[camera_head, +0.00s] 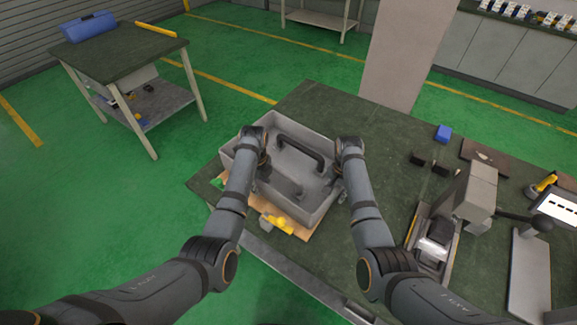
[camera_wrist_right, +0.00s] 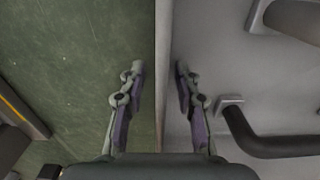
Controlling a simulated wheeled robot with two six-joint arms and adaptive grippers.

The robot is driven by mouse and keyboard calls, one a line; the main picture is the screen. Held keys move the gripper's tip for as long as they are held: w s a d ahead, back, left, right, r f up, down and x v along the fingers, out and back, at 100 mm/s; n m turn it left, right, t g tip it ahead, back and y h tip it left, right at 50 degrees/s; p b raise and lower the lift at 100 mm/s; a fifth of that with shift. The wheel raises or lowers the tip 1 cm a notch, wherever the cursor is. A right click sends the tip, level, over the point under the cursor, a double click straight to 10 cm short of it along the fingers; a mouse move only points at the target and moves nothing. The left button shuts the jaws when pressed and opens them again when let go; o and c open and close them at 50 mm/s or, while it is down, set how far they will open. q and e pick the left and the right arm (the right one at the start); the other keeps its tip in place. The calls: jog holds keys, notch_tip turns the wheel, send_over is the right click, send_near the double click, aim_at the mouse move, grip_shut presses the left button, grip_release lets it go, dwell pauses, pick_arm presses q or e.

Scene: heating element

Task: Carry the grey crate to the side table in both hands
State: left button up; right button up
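The grey crate (camera_head: 304,207), with a dark carrying handle (camera_head: 300,150) across it, stands on a green-topped workbench (camera_head: 400,150). My right gripper (camera_head: 338,184) is at the crate's right wall. In the right wrist view my right gripper (camera_wrist_right: 160,88) is open, with one finger on each side of the crate's rim (camera_wrist_right: 163,50) and gaps showing on both sides. My left gripper (camera_head: 262,172) is at the crate's left side; its fingers are mostly hidden. A small green-topped table (camera_head: 118,55) stands at the upper left, apart from the workbench.
A blue toolbox (camera_head: 88,26) and a yellow bar (camera_head: 156,29) lie on the small table. A yellow item (camera_head: 276,223) lies by the crate's front. Green floor lies open between the tables.

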pick_arm(q)
jog(key=shift+f, duration=0.35)
pick_arm(e)
jog(key=shift+f, duration=0.35)
pick_arm(q)
jog(key=shift+c, duration=0.4)
pick_arm(e)
jog(key=shift+c, duration=0.4)
pick_arm(q)
grip_shut()
pick_arm(e)
grip_shut()
pick_arm(q)
jog(key=shift+w+r, duration=0.1)
jog(key=shift+r, duration=0.05)
pick_arm(e)
jog(key=shift+r, duration=0.15)
